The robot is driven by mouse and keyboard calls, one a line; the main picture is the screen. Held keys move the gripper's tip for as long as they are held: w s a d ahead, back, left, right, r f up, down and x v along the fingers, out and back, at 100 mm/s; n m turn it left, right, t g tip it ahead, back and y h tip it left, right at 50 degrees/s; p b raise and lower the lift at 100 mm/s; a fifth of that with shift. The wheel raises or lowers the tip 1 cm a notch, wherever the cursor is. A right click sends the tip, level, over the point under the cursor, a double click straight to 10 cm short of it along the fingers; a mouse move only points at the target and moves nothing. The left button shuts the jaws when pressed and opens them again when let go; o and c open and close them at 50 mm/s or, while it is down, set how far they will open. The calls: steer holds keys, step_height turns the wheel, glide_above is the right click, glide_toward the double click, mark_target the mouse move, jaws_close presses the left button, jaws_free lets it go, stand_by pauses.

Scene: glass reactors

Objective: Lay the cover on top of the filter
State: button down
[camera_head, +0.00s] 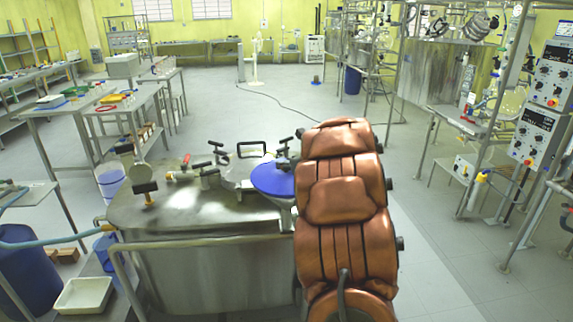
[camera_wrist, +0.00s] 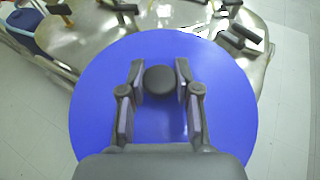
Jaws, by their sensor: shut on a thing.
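The cover is a flat blue disc (camera_head: 272,180) with a dark round knob, shown large in the wrist view (camera_wrist: 100,110). My gripper (camera_wrist: 159,80) has its fingers on either side of the knob (camera_wrist: 159,81) and is shut on it. In the head view the cover is at the right end of a steel unit (camera_head: 190,212), which I take to be the filter. The cover overlaps part of its top. I cannot tell whether the cover touches it. My arm hides the cover's right side.
Black-handled clamps (camera_head: 217,147) and a black bar handle (camera_head: 251,149) stand up from the steel top. A steel rail (camera_head: 215,242) runs along its near side. A white tray (camera_head: 83,296) sits lower left. Open floor (camera_head: 440,245) lies to the right.

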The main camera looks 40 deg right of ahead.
steer(key=shift+f+b, duration=0.2)
steer(key=shift+b, duration=0.1)
steer(key=c, duration=0.8)
jaws_free()
steer(key=shift+r, duration=0.15)
steer(key=shift+s+r+p, duration=0.1)
steer(key=shift+r+p, duration=0.05)
steer(key=shift+p, duration=0.25)
steer(key=b+v, duration=0.2)
steer(key=v, duration=0.7)
steer(key=shift+s+b, duration=0.35)
steer(key=shift+b, duration=0.05)
steer(key=shift+v, duration=1.1)
steer(key=shift+a, duration=0.1)
